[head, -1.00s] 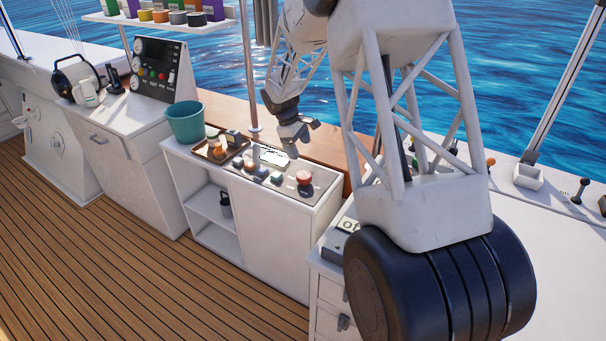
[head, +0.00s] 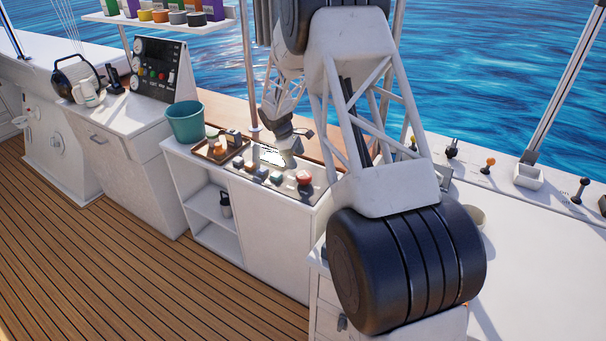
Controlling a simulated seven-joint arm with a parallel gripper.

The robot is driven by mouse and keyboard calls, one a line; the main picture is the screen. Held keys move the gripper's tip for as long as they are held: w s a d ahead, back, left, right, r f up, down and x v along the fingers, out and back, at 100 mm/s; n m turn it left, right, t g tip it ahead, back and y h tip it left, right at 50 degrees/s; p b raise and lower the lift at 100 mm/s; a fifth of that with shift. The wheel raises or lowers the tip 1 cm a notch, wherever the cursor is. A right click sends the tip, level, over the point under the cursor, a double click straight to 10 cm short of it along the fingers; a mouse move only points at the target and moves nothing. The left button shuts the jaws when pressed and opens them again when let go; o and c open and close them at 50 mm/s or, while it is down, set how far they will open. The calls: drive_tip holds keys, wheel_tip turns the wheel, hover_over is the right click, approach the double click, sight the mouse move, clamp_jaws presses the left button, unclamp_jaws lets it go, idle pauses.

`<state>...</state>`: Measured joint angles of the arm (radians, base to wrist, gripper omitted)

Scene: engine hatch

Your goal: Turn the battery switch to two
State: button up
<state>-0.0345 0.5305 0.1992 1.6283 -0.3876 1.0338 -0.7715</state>
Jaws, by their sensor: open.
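A switch panel (head: 266,182) lies on top of the low white cabinet in the middle of the head view. It carries several small knobs and a red round knob (head: 304,178) near its right end. Which of them is the battery switch, and its setting, I cannot tell at this size. My gripper (head: 296,148) is open above the back edge of the panel, behind and slightly left of the red knob. It appears empty and apart from the knobs. My arm's large links cover the area to the right.
A wooden tray with small items (head: 205,152) and a teal bucket (head: 186,123) stand left of the panel. A thin pole (head: 248,70) rises behind the cabinet. A cup (head: 478,214) and several levers (head: 490,163) are on the right counter. The wooden deck is clear.

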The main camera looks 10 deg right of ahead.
sight(304, 174)
drive_tip(key=shift+f, duration=0.1)
drive_tip(key=shift+x, duration=3.8)
drive_tip(key=shift+s, duration=0.1)
drive_tip(key=c, duration=0.9)
drive_tip(key=shift+m, duration=0.4)
drive_tip(key=m+g, duration=0.1)
drive_tip(key=m, duration=0.1)
drive_tip(key=m+y, duration=0.1)
drive_tip(key=m, duration=0.2)
drive_tip(key=shift+d+g+y, duration=0.1)
drive_tip(key=shift+g+y, duration=0.2)
drive_tip(key=shift+g, duration=0.1)
drive_tip(key=m+y, duration=0.1)
drive_tip(key=m, duration=0.2)
drive_tip(key=m+y, duration=0.1)
drive_tip(key=m, duration=0.2)
drive_tip(key=shift+d+g, duration=0.1)
drive_tip(key=shift+g, duration=0.2)
